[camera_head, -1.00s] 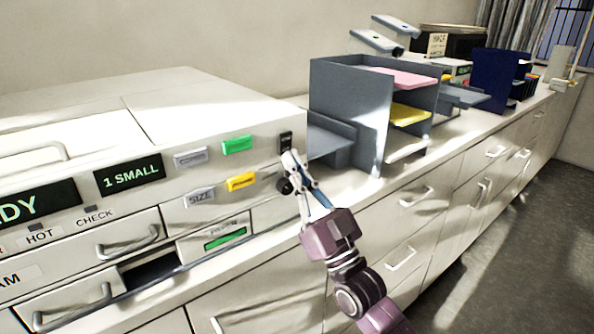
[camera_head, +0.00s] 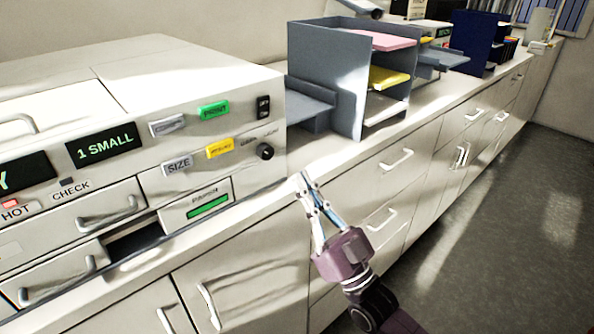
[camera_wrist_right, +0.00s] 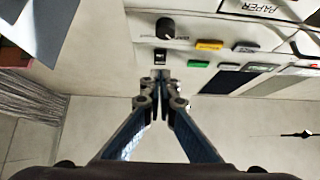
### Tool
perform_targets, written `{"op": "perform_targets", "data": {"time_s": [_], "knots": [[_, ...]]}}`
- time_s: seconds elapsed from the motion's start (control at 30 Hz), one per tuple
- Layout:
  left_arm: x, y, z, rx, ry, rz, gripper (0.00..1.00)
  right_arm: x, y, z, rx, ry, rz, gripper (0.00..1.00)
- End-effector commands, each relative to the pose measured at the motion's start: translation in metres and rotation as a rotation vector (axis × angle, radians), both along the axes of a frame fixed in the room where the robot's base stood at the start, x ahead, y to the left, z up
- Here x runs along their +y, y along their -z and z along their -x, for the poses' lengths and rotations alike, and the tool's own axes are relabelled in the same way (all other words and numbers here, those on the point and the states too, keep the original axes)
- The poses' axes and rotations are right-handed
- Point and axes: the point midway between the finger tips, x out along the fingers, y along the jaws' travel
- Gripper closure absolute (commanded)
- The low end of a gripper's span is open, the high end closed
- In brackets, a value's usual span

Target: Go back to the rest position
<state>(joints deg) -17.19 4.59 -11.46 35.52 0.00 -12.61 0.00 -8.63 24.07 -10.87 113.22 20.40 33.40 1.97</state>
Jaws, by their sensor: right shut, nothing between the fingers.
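My right gripper (camera_head: 303,178) is shut and empty in the head view. It is in front of the counter edge, to the right of the large white machine (camera_head: 85,85) and apart from it. In the right wrist view its fingertips (camera_wrist_right: 160,76) meet at the middle, with the machine's black knob (camera_wrist_right: 166,28) and black switch (camera_wrist_right: 160,56) beyond them. In the head view the knob (camera_head: 265,151) and switch (camera_head: 263,107) are uncovered on the machine's right end. My left gripper is not in view.
A grey paper tray rack (camera_head: 306,58) with pink, yellow and white sheets stands right of the machine. Dark blue holders (camera_head: 474,40) stand farther back. White drawers (camera_head: 385,165) with handles line the counter front. The grey floor (camera_head: 500,220) at the right is clear.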

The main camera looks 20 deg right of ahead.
Motion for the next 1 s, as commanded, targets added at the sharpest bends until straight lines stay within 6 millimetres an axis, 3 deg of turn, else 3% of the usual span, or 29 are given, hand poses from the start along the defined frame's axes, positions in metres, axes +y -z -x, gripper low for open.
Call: {"op": "perform_targets", "data": {"time_s": [0.47,0.57,0.67,0.77,0.9,1.0], "knots": [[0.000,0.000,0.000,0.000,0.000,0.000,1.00,0.000,0.001,0.000,0.001,0.001,0.001,1.00],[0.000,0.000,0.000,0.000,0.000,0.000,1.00,-0.001,0.010,-0.004,0.021,0.007,0.007,1.00],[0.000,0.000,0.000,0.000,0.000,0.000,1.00,-0.004,0.043,-0.018,0.098,0.029,0.029,1.00],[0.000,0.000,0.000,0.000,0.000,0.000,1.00,-0.009,0.100,-0.036,0.226,0.065,0.064,1.00],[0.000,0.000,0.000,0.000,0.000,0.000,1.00,-0.018,0.194,-0.052,0.428,0.111,0.122,1.00],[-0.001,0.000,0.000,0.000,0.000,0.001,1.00,-0.024,0.260,-0.053,0.569,0.138,0.160,1.00]]}}
